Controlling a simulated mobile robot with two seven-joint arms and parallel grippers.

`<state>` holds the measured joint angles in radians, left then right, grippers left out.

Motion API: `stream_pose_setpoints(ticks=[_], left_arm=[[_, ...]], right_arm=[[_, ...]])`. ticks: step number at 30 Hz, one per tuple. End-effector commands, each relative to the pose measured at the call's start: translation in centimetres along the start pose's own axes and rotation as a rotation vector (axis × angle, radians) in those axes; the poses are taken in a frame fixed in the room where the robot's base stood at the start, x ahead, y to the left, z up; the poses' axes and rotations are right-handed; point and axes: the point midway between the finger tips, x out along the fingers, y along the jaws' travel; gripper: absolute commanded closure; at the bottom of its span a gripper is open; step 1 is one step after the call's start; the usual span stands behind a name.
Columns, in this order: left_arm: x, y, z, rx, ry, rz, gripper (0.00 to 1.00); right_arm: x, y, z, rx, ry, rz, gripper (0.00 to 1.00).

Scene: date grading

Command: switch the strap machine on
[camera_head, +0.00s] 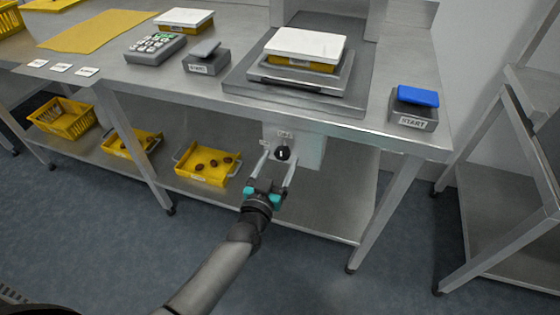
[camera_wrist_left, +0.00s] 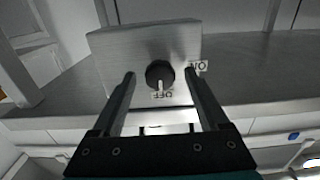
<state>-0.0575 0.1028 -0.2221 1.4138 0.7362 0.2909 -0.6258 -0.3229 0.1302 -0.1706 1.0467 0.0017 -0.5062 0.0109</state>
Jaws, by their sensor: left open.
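The strap machine's switch is a round black knob (camera_head: 282,153) on a grey box (camera_head: 312,150) under the table's front edge. In the left wrist view the knob (camera_wrist_left: 160,72) has a white pointer aimed at the OFF label (camera_wrist_left: 162,95); the ON label (camera_wrist_left: 201,66) sits to one side. My left gripper (camera_head: 276,164) is open in front of the knob. In the left wrist view its two fingers (camera_wrist_left: 160,74) stand on either side of the knob, with gaps visible. Whether the fingertips reach around the knob's depth is hard to tell. My right gripper is not in view.
Yellow trays (camera_head: 203,177) stand on the lower shelf.

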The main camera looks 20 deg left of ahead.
Motion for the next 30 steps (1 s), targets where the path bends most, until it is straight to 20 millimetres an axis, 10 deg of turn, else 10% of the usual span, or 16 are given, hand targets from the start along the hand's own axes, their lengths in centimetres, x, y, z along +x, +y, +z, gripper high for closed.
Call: stream_pose_setpoints(ticks=[15, 30], left_arm=[[1.11, 0.02, -0.06, 0.000, 0.000, 0.000, 0.24], [1.07, 0.03, -0.05, 0.000, 0.000, 0.001, 0.80]], right_arm=[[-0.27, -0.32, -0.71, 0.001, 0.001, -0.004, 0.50], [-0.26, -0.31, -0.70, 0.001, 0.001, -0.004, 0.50]])
